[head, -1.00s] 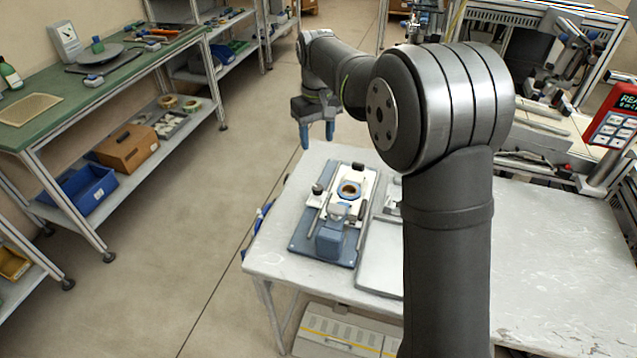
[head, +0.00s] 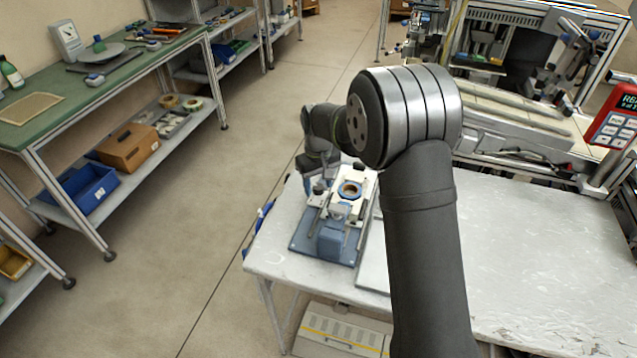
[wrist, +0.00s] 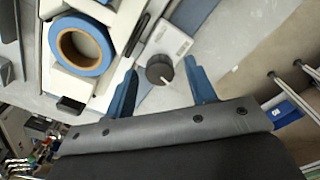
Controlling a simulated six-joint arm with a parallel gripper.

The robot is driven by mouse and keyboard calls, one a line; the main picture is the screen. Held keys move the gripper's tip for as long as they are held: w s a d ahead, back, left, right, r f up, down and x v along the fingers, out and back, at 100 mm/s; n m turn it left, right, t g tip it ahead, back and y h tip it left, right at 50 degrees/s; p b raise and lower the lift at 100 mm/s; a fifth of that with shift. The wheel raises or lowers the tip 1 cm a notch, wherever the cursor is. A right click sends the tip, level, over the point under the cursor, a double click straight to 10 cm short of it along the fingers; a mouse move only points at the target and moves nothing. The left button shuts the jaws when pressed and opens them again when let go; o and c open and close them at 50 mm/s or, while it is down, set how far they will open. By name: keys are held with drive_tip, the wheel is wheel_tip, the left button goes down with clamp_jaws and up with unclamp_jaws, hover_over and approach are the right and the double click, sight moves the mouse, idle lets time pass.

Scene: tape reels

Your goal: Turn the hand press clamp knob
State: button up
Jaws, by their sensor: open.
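The hand press (head: 330,240) stands on the near left part of the white table, with a blue base and a white upper plate. A tape reel with a blue rim (head: 349,190) sits in the plate; the reel also shows in the wrist view (wrist: 82,45). The dark round clamp knob (wrist: 159,69) sits on a pale block in the wrist view. My gripper (wrist: 163,82) is open, with one blue finger on either side of the knob and a gap to each. In the head view my gripper is by the press's far left corner, where the knob is hard to make out.
A dark clamp bar (wrist: 137,35) lies between reel and knob. The white table (head: 520,260) is mostly clear to the right. A red control box (head: 613,115) stands at the right. A green-topped workbench (head: 110,70) stands across the floor at the left.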

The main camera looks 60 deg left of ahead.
sight(318, 187)
drive_tip(key=c, duration=1)
drive_tip(key=shift+m, duration=2)
drive_tip(key=o, duration=1)
wheel_tip(318, 187, up, 17)
drive_tip(key=shift+r, duration=0.2)
